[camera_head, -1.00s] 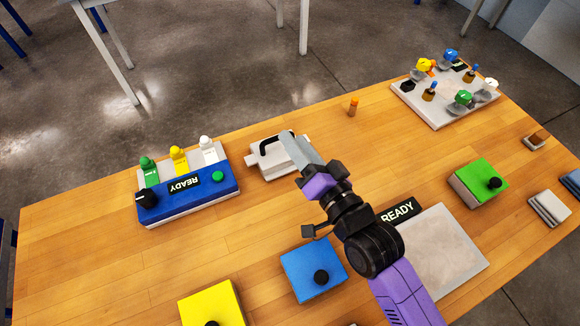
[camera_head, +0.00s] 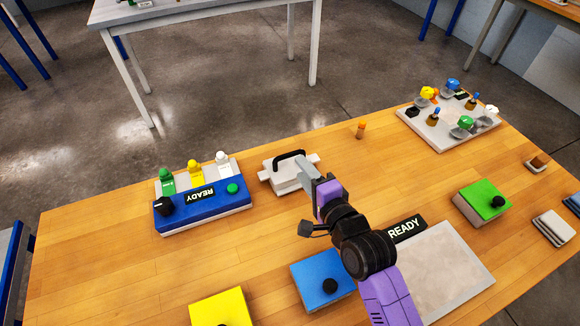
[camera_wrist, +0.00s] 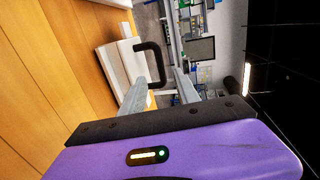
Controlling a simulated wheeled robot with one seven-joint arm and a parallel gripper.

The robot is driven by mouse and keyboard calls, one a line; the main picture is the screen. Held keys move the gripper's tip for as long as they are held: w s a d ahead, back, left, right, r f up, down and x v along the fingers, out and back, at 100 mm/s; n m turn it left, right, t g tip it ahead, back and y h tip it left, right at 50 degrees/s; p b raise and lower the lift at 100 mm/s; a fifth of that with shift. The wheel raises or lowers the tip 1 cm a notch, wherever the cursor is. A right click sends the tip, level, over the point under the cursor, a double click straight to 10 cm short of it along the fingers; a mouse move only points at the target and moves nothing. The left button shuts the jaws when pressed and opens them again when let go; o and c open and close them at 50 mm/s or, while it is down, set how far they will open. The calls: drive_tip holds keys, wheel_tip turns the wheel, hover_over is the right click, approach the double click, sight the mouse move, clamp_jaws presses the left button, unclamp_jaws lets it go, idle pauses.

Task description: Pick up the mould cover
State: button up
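The mould cover (camera_head: 285,177) is a white block with a black arched handle (camera_head: 290,154) on top, standing on the wooden table right of the blue unit. In the wrist view the handle (camera_wrist: 152,62) shows between and just beyond the two grey fingertips, and the white block (camera_wrist: 112,68) is at the left. My gripper (camera_head: 303,166) is at the right end of the handle, with its fingers apart; it also shows in the wrist view (camera_wrist: 158,82). Nothing is held between the fingers. Whether a finger touches the handle I cannot tell.
The blue READY unit (camera_head: 205,214) with green, yellow and white pieces stands left of the cover. A blue block (camera_head: 318,275) and a grey plate (camera_head: 445,270) lie nearer. A small orange peg (camera_head: 361,130) stands behind, right. Bare table lies around the cover.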

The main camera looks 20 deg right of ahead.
sight(290, 156)
drive_tip(key=shift+w+a+f+p, duration=0.15)
drive_tip(key=shift+w, duration=0.7)
drive_tip(key=shift+w+a+f+p, duration=0.1)
drive_tip(key=shift+w+f+p, duration=0.1)
drive_tip(key=shift+w, duration=0.65)
drive_tip(key=shift+w+a+f+p, duration=0.1)
drive_tip(key=shift+w+a+p, duration=0.05)
drive_tip(key=shift+w, duration=0.7)
clamp_jaws()
drive_tip(key=shift+r, duration=0.15)
